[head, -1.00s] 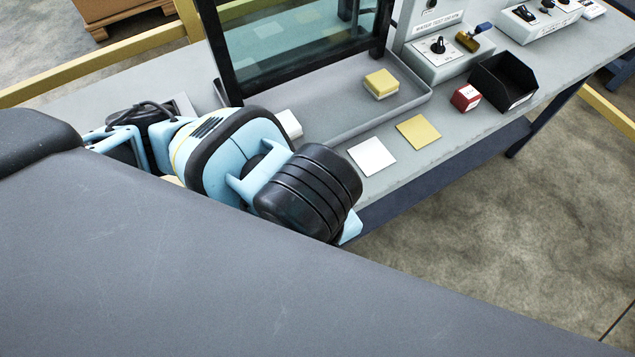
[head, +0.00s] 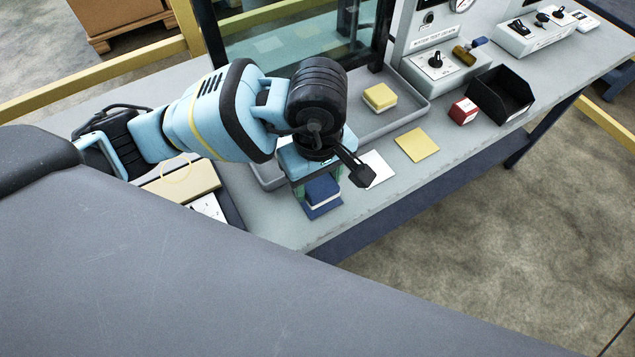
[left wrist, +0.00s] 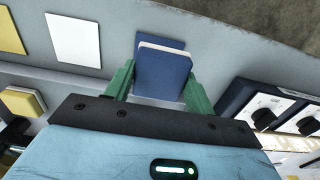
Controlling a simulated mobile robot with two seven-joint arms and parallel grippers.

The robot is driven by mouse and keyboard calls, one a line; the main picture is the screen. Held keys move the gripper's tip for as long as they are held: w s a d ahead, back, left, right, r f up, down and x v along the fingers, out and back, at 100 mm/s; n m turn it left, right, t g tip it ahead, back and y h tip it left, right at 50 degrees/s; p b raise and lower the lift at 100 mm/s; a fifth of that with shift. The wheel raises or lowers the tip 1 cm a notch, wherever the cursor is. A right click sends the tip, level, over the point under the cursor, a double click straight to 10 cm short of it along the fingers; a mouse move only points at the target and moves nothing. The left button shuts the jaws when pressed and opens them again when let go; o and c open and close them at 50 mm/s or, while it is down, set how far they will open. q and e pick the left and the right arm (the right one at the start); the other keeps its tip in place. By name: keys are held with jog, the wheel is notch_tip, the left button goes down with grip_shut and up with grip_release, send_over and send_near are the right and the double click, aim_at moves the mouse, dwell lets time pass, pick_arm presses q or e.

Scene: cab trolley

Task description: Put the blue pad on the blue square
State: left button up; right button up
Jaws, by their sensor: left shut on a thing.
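The blue pad (head: 321,188), with a white layer, is between the fingers of my left gripper (head: 318,190). The gripper points down and is shut on it. In the left wrist view the pad (left wrist: 164,76) sits between the two green fingers (left wrist: 158,88). The blue square (head: 325,211) lies on the bench under the pad, and a strip of it shows past the pad's edge. It also shows behind the pad in the left wrist view (left wrist: 160,41). I cannot tell whether the pad touches it. My right gripper is not in view.
A white square (head: 379,166) and a yellow square (head: 417,145) lie to the right. A yellow pad (head: 380,96) sits in the grey tray (head: 408,116) behind. A red box (head: 463,111) and black bin (head: 502,94) stand further right. The bench's front edge is close.

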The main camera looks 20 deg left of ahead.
aim_at(318, 187)
pick_arm(q)
jog(key=shift+w+a, duration=0.1)
jog(key=shift+w, duration=0.15)
jog(key=shift+w+f, duration=0.15)
jog(key=shift+f, duration=1.65)
jog(key=shift+f, duration=0.2)
jog(key=o, duration=1)
jog(key=shift+r, duration=0.1)
notch_tip(318, 187, up, 12)
jog(key=shift+r+p, duration=0.1)
jog(key=shift+p, duration=0.35)
